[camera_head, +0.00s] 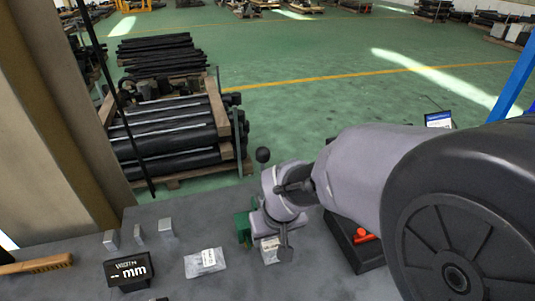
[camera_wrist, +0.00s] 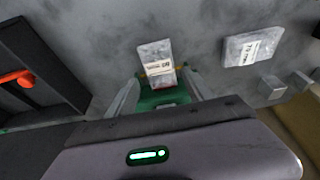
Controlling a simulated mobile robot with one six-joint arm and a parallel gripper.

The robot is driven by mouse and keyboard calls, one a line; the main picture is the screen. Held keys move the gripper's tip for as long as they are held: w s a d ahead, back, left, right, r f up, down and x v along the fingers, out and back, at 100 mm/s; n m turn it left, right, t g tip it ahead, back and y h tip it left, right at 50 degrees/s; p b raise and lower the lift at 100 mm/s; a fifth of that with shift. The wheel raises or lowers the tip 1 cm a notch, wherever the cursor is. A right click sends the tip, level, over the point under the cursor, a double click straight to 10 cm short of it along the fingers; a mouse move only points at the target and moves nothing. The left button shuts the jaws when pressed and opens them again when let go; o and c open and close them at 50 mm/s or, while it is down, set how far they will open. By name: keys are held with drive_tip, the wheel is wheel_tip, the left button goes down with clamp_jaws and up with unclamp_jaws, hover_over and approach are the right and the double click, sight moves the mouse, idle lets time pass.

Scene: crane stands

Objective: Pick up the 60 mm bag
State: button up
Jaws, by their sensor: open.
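A clear bag with a white label (camera_wrist: 155,55) lies between and just beyond the fingertips of my gripper (camera_wrist: 160,78) in the wrist view. Its print is small and upside down; it seems to read 60. The fingers are apart, with a green block (camera_wrist: 165,98) between them nearer the palm. I cannot tell whether either finger touches the bag. In the head view the bag (camera_head: 269,251) shows partly under my gripper (camera_head: 277,236), beside the green block (camera_head: 242,228). A second labelled bag (camera_wrist: 252,46) lies flat to the right, clear of the gripper; it also shows in the head view (camera_head: 206,262).
A black tray (camera_head: 345,248) with a red item stands right of my gripper. A rack of dark bars (camera_head: 180,130) stands beyond the table.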

sight(270, 242)
drive_tip(key=b+x, duration=0.3)
drive_tip(key=x, duration=0.3)
drive_tip(key=shift+f, duration=0.1)
drive_tip(key=shift+r, duration=0.2)
clamp_jaws()
